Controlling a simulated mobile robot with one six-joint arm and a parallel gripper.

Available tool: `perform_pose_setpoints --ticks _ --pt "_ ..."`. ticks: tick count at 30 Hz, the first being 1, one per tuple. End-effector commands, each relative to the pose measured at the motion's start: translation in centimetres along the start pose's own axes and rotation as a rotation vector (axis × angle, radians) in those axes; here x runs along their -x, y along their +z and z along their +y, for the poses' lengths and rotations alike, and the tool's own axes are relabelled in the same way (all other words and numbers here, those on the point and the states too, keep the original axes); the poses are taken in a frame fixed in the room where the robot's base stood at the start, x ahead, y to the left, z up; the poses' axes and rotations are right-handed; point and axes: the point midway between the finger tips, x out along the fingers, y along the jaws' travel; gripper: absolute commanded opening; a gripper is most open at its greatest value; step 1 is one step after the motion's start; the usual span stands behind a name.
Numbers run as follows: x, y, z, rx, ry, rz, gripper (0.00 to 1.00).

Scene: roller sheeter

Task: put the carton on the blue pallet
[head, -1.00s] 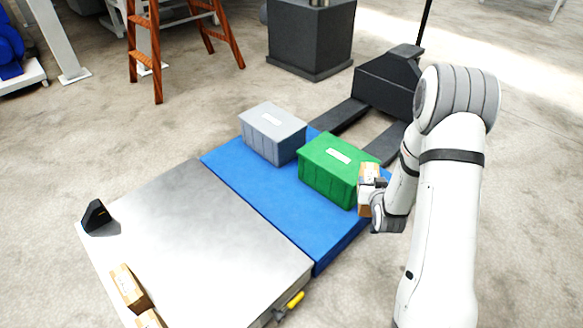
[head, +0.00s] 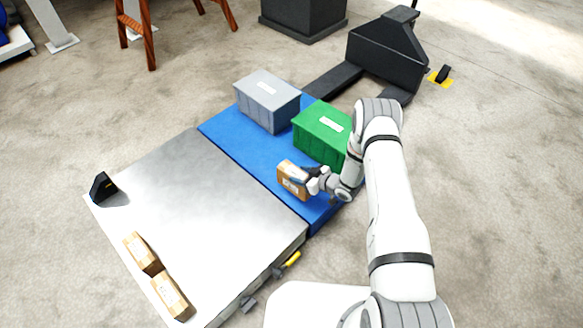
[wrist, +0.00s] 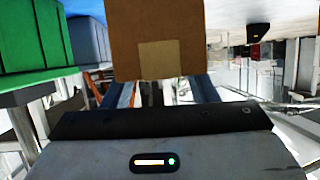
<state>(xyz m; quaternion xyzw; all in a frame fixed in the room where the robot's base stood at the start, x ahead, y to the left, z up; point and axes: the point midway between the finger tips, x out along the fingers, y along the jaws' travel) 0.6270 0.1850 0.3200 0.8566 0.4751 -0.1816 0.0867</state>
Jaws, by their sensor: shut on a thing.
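The brown carton (head: 291,182) is in my gripper (head: 309,180), which is shut on it. In the head view the carton appears over the near part of the blue pallet (head: 232,141), in front of the green crate. I cannot tell whether it touches the pallet or is held above it. In the wrist view the carton (wrist: 158,35) stands between the fingers, with a paler patch on its face. The pallet's near right end is partly hidden by my arm.
A green crate (head: 318,142) and a grey crate (head: 266,103) stand on the pallet's far side. A metal table (head: 200,215) adjoins the pallet, with two other cartons (head: 142,254) at its near left edge. A dark pallet truck (head: 385,55) stands behind.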

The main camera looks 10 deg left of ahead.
Motion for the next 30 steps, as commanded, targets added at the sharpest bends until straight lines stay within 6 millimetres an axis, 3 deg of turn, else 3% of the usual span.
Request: perform_pose_setpoints --ticks 1,8,15,26,27,30 --pt "-0.5 1.1 0.1 0.000 0.001 0.002 0.00" --pt "-1.2 2.7 0.2 0.001 0.003 0.003 0.00" --pt "-2.4 5.6 0.3 0.000 0.004 0.002 0.00" --pt "-2.5 5.9 0.3 0.000 0.005 0.003 0.00" --pt "-2.5 6.0 0.3 -0.001 0.004 0.001 0.54" --pt "-2.5 5.9 0.3 -0.001 0.005 0.001 0.62"
